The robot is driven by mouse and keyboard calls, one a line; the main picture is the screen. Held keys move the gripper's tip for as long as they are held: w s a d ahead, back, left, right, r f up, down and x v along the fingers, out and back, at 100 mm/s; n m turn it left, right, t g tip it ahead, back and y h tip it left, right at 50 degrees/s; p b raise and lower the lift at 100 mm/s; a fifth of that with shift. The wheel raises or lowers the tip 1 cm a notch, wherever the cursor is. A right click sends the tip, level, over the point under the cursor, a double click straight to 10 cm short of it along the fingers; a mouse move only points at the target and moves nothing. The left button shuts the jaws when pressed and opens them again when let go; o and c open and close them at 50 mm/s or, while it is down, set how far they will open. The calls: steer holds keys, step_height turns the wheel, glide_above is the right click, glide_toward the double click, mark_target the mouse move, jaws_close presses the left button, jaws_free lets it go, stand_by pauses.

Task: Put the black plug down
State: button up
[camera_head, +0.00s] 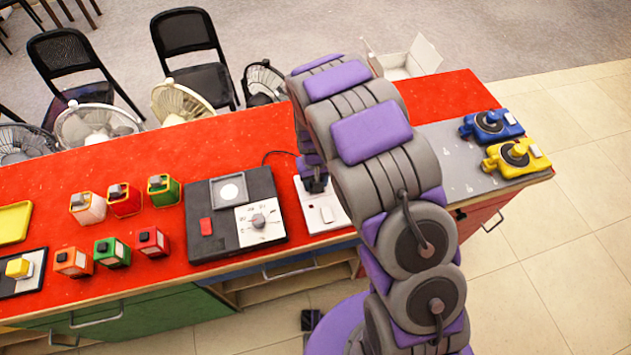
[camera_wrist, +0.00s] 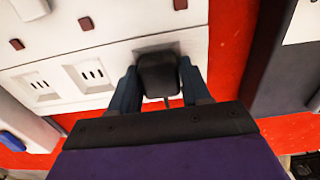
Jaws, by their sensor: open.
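The black plug (camera_wrist: 158,72) sits over the right-hand recess of a white socket strip (camera_wrist: 100,58) in the wrist view. Its cord end points toward my gripper. My gripper (camera_wrist: 160,84) is open, with one finger on each side of the plug; I cannot tell whether either finger touches it. Part of the plug's underside is hidden, so how deep it sits does not show. In the head view the white strip (camera_head: 326,215) lies on the red counter, and my arm hides part of it and the plug.
On the red counter (camera_head: 110,185), a black box with a dial (camera_head: 235,212) stands left of the strip, with several small coloured boxes farther left. A grey plate (camera_head: 452,155) carries blue (camera_head: 492,124) and yellow (camera_head: 514,156) devices at the right. Chairs and fans stand behind.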

steer(key=s+d+r+p, duration=0.1)
steer(key=s+d+r, duration=0.1)
steer(key=r, duration=0.7)
steer(key=s+d+r+p, duration=0.1)
steer(key=d+r+p, duration=0.1)
steer(key=r, duration=0.6)
steer(key=s+d+r+m, duration=0.1)
steer(key=s+d+r, duration=0.2)
steer(key=s, duration=0.6)
steer(key=s+d+r+m+g, duration=0.1)
steer(key=s+d+r, duration=0.2)
steer(key=s, duration=0.7)
steer(key=s+d+r+m+g, duration=0.1)
steer(key=s+d+r, duration=0.3)
steer(key=s, duration=0.6)
step_height(320, 180, up, 3)
steer(key=shift+f, duration=0.15)
